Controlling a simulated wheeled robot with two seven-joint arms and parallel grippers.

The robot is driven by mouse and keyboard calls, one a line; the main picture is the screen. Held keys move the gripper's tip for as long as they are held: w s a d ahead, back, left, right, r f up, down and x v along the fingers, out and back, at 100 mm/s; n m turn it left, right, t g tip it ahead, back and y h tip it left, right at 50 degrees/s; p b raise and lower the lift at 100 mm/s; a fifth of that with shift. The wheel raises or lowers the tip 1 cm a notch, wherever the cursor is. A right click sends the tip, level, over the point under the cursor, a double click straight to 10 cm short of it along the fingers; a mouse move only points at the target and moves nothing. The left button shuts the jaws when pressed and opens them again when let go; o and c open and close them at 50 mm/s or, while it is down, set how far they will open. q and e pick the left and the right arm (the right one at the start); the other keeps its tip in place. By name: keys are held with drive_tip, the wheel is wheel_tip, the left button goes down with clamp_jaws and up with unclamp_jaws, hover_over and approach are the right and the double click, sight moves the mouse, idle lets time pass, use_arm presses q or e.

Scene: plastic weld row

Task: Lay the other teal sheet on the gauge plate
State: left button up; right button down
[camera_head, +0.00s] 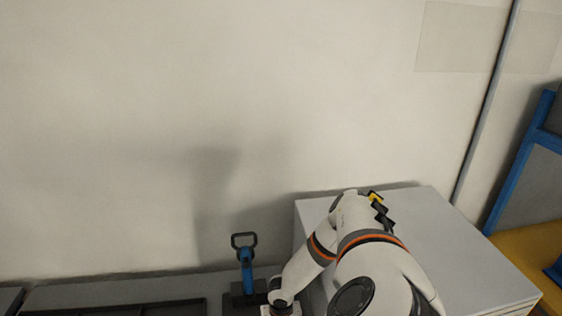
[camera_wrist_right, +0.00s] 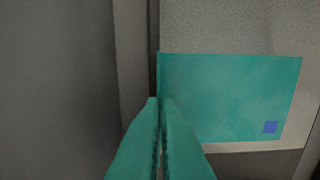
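In the right wrist view, a flat teal sheet (camera_wrist_right: 230,95) with a small blue square near its lower right corner lies against a pale speckled surface (camera_wrist_right: 235,25). My right gripper (camera_wrist_right: 158,99) has teal fingers, tips together with a thin dark line between them. The tips are at the sheet's left edge in the picture; whether that edge is between them cannot be told. The finger on the right covers the sheet's lower left corner. The head view shows my right arm, but its gripper is cut off at the bottom edge. My left gripper is not in view. I cannot make out which surface is the gauge plate.
A light grey cabinet (camera_head: 449,239) stands behind and beside my right arm. Left of the arm is a blue tool with a black loop handle (camera_head: 246,264), and a dark tray (camera_head: 120,309) is at the bottom left. A plain wall (camera_head: 200,100) closes off the back.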

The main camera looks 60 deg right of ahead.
drive_tip(key=shift+f, duration=0.15)
drive_tip(key=c, duration=1.7)
unclamp_jaws()
drive_tip(key=shift+r, duration=0.25)
drive_tip(key=shift+d+r, duration=0.1)
drive_tip(key=shift+r, duration=0.15)
wheel_tip(320, 180, up, 11)
drive_tip(key=shift+r+b, duration=0.2)
drive_tip(key=shift+b, duration=0.6)
